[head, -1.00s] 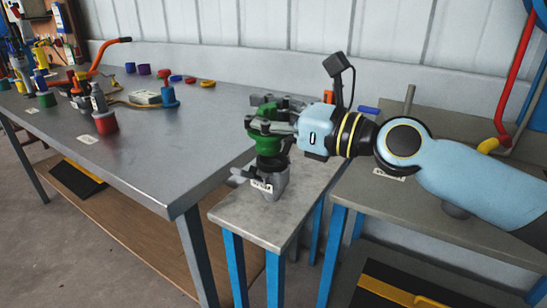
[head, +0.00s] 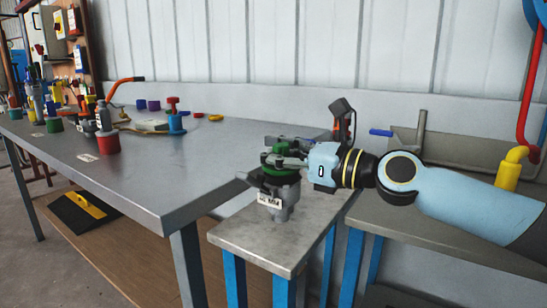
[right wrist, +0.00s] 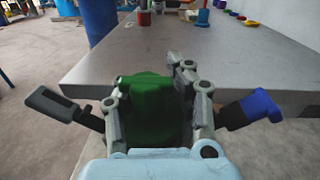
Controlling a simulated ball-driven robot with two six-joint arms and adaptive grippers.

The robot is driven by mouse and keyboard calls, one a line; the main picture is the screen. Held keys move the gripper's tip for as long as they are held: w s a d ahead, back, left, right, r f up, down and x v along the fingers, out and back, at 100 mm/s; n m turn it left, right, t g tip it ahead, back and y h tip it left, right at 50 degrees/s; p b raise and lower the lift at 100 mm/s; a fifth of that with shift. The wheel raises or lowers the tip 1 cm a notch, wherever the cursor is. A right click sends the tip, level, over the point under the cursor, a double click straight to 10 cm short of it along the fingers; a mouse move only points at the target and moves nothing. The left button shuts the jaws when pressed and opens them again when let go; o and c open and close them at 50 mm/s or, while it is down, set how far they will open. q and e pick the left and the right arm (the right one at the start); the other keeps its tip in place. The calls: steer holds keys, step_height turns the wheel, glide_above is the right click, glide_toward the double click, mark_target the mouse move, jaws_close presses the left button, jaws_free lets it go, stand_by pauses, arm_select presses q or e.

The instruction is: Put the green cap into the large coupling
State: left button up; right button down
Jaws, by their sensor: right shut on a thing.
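The green cap (head: 281,171) is between the fingers of my right gripper (head: 272,160), which is shut on it. The cap is directly above the large grey coupling (head: 283,208), which stands on the small table and bears a white label. The cap's lower edge meets the coupling's dark upper rim; I cannot tell how deep it sits inside. In the right wrist view the green cap (right wrist: 150,110) fills the space between the fingers and hides the coupling's opening. A dark grey lever (right wrist: 58,105) and a blue-ended lever (right wrist: 255,107) stick out on either side. My left gripper is not in view.
The small grey table (head: 240,240) stands close to the long workbench (head: 170,185). On the workbench are a red pot (head: 108,143), a blue fitting (head: 175,120) and several other parts toward the back. Its near right part is clear. A grey bench (head: 450,215) lies under my right arm.

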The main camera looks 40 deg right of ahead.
steer(key=shift+f, duration=0.2)
steer(key=c, duration=1.8)
jaws_free()
steer(key=shift+f, duration=0.1)
steer(key=o, duration=0.6)
steer(key=shift+o, duration=0.2)
